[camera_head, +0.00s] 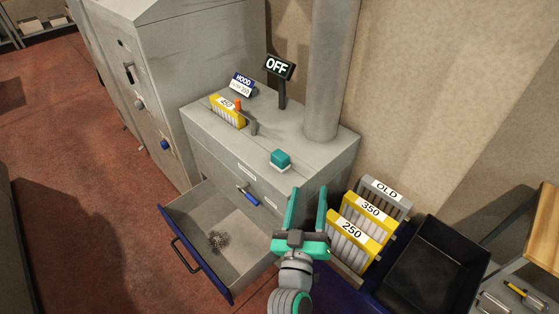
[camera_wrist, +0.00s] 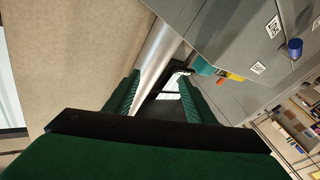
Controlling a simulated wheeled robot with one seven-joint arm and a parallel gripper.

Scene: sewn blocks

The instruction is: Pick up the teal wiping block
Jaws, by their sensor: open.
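The teal wiping block (camera_head: 280,158) sits on the grey cabinet top, near its front edge, with a grey lower part. A small teal patch, likely the same block (camera_wrist: 203,67), shows beyond the fingers in the wrist view, partly hidden by the right finger. My gripper (camera_head: 307,200) is open and empty. It is in front of the cabinet in the head view, below and to the right of the block, apart from it. Its two teal fingers also show in the wrist view (camera_wrist: 160,92).
The grey cabinet (camera_head: 218,137) carries a yellow 450 box (camera_head: 227,111), an OFF sign (camera_head: 279,67) and a thick pipe (camera_head: 328,75). Its open drawer (camera_head: 190,253) holds a dark fuzzy clump (camera_head: 218,240). Yellow 250 and 350 boxes (camera_head: 352,243) and a black bin (camera_head: 430,270) stand right.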

